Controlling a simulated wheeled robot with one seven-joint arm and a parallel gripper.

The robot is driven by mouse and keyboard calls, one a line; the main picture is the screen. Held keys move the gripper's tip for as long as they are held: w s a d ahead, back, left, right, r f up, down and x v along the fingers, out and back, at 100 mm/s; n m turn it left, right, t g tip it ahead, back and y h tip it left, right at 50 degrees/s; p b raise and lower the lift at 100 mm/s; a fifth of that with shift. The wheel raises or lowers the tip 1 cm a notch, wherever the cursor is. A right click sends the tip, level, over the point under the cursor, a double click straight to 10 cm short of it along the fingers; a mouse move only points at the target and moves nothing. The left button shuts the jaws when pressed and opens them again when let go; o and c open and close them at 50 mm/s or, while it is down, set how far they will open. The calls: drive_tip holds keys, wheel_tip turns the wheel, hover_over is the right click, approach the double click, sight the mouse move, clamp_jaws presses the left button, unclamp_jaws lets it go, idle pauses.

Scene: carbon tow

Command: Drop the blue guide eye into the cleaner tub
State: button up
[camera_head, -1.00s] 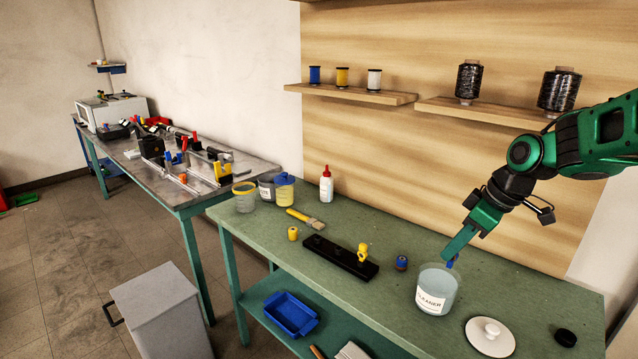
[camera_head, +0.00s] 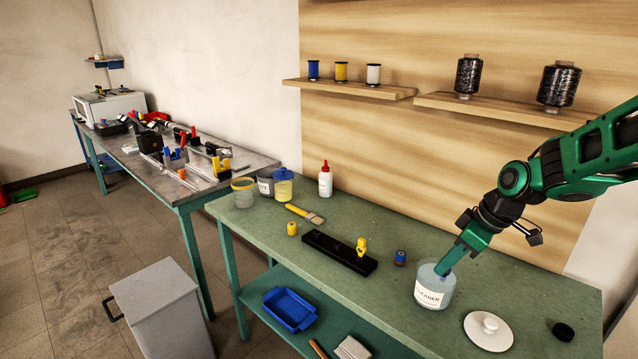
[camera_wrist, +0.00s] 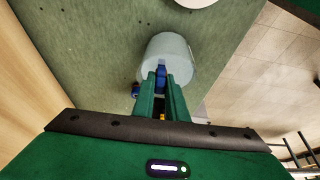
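The cleaner tub (camera_head: 434,289) is a pale translucent tub with a white label, standing on the green bench with its lid off. My gripper (camera_head: 442,270) reaches down into the tub's mouth from above. In the wrist view, the blue guide eye (camera_wrist: 161,75) sits between the fingertips of my gripper (camera_wrist: 161,88), over the tub (camera_wrist: 168,48). The fingers look closed on it. In the head view the guide eye is hidden by the gripper and the tub.
The tub's white lid (camera_head: 488,330) and a black cap (camera_head: 563,332) lie to the right. A small blue-topped piece (camera_head: 400,257) stands just behind-left of the tub. A black rack (camera_head: 338,254) holding a yellow eye (camera_head: 361,246) is farther left.

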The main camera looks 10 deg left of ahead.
drive_tip(key=o, duration=0.5)
drive_tip(key=shift+r, duration=0.1)
drive_tip(key=v, duration=1)
drive_tip(key=shift+r, duration=0.3)
drive_tip(key=s+d+f+m+g+h, duration=0.1)
drive_tip(key=s+d+m, duration=0.3)
drive_tip(key=s, duration=0.5)
drive_tip(key=s+d+f+m+g+h, duration=0.1)
drive_tip(key=s+d+m, duration=0.4)
drive_tip(key=s, duration=0.5)
drive_tip(key=s+d+f+m+g+h, duration=0.1)
drive_tip(key=s+d+f+m, duration=0.2)
drive_tip(key=s+d+m, duration=0.2)
drive_tip(key=shift+s+d+f+m+h, duration=0.1)
drive_tip(key=shift+s+f+m+h, duration=0.1)
drive_tip(key=shift+s+m, duration=0.85)
drive_tip(key=shift+s+d+f+m+h, duration=0.15)
drive_tip(key=shift+s+m, duration=0.4)
drive_tip(key=shift+s, duration=1)
